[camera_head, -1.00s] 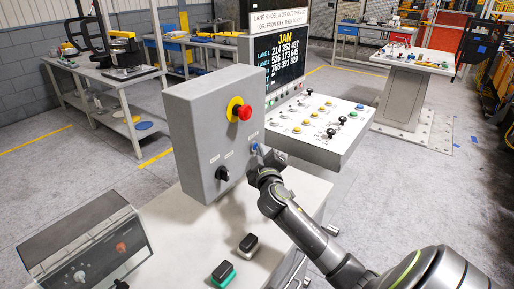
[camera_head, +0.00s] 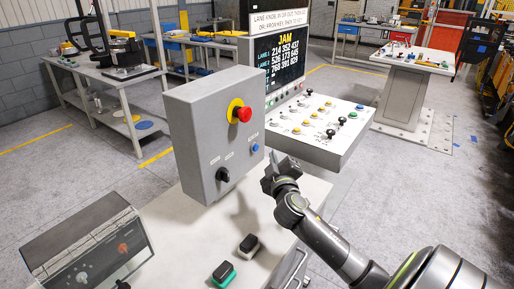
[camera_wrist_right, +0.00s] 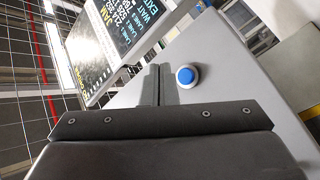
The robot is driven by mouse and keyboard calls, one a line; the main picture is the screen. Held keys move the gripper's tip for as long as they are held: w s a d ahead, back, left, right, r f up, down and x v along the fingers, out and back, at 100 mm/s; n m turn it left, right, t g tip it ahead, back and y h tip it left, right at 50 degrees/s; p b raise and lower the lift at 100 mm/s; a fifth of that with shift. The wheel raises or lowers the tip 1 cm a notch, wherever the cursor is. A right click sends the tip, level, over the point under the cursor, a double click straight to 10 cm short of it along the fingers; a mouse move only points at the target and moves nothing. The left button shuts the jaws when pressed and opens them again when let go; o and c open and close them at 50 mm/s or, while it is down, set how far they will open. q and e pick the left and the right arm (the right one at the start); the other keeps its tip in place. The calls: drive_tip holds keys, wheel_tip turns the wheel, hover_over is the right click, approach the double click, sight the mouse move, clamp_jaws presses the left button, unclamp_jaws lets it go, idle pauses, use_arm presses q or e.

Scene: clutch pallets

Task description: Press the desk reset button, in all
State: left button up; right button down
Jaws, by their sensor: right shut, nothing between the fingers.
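A grey control box (camera_head: 195,135) stands on the white desk (camera_head: 300,190). A small blue button (camera_head: 255,147) is on its front face at the right, below a red mushroom button on a yellow plate (camera_head: 239,111). The label above the blue button is too small to read. My right gripper (camera_head: 273,157) is shut and empty, just right of and below the blue button, with a gap between. In the right wrist view the blue button (camera_wrist_right: 187,76) in its pale ring lies beside the closed fingertips (camera_wrist_right: 161,70). My left gripper is not in view.
A black rotary knob (camera_head: 222,174) is low on the box. A sloped console with a screen reading JAM (camera_head: 286,70) stands behind. A grey panel (camera_head: 85,250) is at lower left.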

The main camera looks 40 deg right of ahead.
drive_tip(key=shift+s+d, duration=0.25)
drive_tip(key=shift+s, duration=0.65)
